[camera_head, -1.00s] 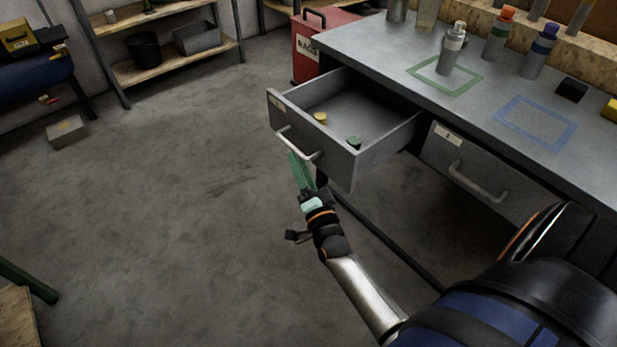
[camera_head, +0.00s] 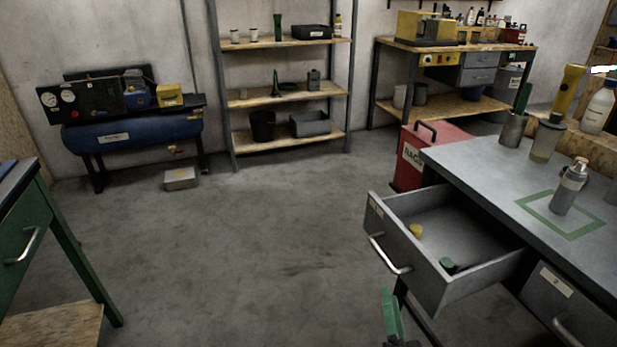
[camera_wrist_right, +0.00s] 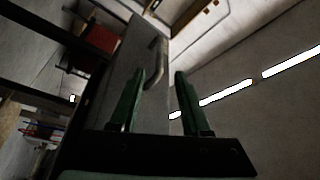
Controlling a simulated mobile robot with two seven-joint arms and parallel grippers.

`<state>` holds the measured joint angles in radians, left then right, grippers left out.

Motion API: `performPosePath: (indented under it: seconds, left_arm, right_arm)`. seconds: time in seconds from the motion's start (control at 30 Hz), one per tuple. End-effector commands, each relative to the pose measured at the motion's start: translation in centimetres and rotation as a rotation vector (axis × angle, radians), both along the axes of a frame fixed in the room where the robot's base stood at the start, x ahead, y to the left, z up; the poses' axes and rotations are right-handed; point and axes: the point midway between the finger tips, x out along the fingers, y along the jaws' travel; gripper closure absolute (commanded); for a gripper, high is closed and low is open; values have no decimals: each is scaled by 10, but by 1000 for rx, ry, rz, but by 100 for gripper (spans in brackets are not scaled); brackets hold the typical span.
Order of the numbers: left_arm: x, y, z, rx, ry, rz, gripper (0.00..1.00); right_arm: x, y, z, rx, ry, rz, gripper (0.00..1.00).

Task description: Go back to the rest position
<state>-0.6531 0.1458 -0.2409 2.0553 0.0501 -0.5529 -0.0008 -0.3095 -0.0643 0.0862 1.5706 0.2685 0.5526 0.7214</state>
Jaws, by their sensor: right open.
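My right gripper (camera_head: 392,315) is at the bottom of the head view, in front of and below the open drawer (camera_head: 440,283). Its green fingers also show in the right wrist view (camera_wrist_right: 160,98), spread apart with nothing between them. Beyond them in that view is a drawer front with a handle (camera_wrist_right: 156,54). In the head view the drawer's handle (camera_head: 388,256) is apart from the gripper. A yellow cap (camera_head: 416,231) and a green cap (camera_head: 448,265) lie in the drawer. My left gripper is not in view.
The grey workbench (camera_head: 470,160) fills the right side, with a grey bottle (camera_head: 568,188) standing in a green outlined square. A red rag bin (camera_head: 408,172) stands behind the drawer. A green-framed table (camera_head: 62,235) is at left. The middle floor is clear.

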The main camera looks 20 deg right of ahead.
Motion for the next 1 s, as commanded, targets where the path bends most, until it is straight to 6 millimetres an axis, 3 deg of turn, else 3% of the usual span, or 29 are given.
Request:
performPosePath:
  seconds: [0.17,0.33,0.5,0.73,0.77,0.8,1.0]
  left_arm:
    - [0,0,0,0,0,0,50]
    - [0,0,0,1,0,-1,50]
    - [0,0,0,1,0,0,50]
    - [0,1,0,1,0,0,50]
    - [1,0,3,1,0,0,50]
    - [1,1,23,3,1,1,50]
    - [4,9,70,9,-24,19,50]
  right_arm:
    - [-2,16,-9,-74,91,53,53]
    - [-20,65,-41,-328,359,234,53]
    - [-65,113,-76,-628,615,459,53]
    - [-140,149,-105,-961,847,741,53]
    - [-148,152,-104,-996,867,774,53]
    - [-144,148,-85,-984,863,754,53]
    - [-147,140,-48,-975,876,730,53]
